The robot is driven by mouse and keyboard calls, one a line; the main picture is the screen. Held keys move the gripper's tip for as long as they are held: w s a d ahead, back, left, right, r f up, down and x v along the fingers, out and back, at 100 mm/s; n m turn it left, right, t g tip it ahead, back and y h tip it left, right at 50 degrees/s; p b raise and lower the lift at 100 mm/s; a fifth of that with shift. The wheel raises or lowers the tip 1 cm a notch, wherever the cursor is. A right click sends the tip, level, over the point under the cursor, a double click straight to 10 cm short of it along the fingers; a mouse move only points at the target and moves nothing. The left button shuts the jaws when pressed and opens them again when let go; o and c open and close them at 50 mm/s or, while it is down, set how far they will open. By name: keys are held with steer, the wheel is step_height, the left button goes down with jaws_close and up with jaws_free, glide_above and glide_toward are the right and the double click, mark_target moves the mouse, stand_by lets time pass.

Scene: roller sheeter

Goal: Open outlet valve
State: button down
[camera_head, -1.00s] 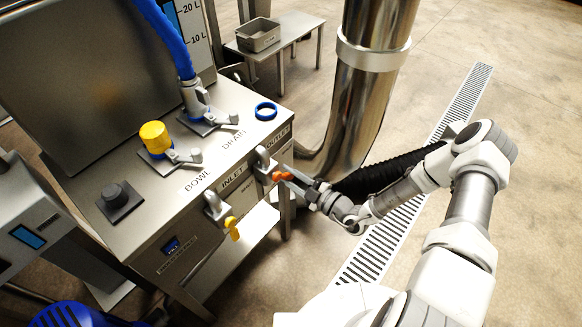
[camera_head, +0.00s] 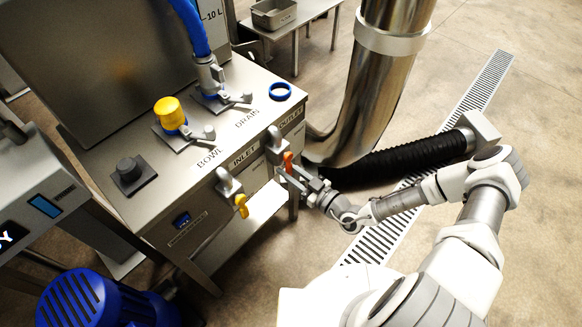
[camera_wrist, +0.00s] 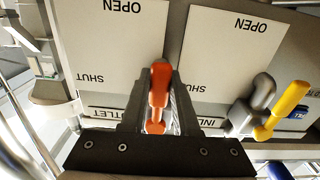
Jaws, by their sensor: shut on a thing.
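The orange outlet valve handle (camera_head: 288,161) is on the front of the steel machine, under the OUTLET label (camera_head: 291,115). It stands roughly upright in the head view. My gripper (camera_head: 288,172) is at this handle. In the wrist view my gripper (camera_wrist: 157,98) has its two dark fingers on either side of the orange handle (camera_wrist: 158,85), shut on it. A white panel (camera_wrist: 120,45) beside the handle reads OPEN and SHUT, upside down in this view. The OUTLET lettering is partly hidden by a finger.
The yellow inlet handle (camera_head: 241,206) is to the left on the same front. The machine top carries a yellow-capped valve (camera_head: 170,114), a blue ring (camera_head: 280,91) and a black knob (camera_head: 129,172). A black hose (camera_head: 400,163) and steel pipe (camera_head: 385,75) stand behind my arm.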

steer(key=shift+s+a, duration=0.1)
steer(key=shift+s, duration=0.05)
stand_by(0.4)
steer(key=c, duration=0.7)
jaws_free()
steer(key=shift+o, duration=0.2)
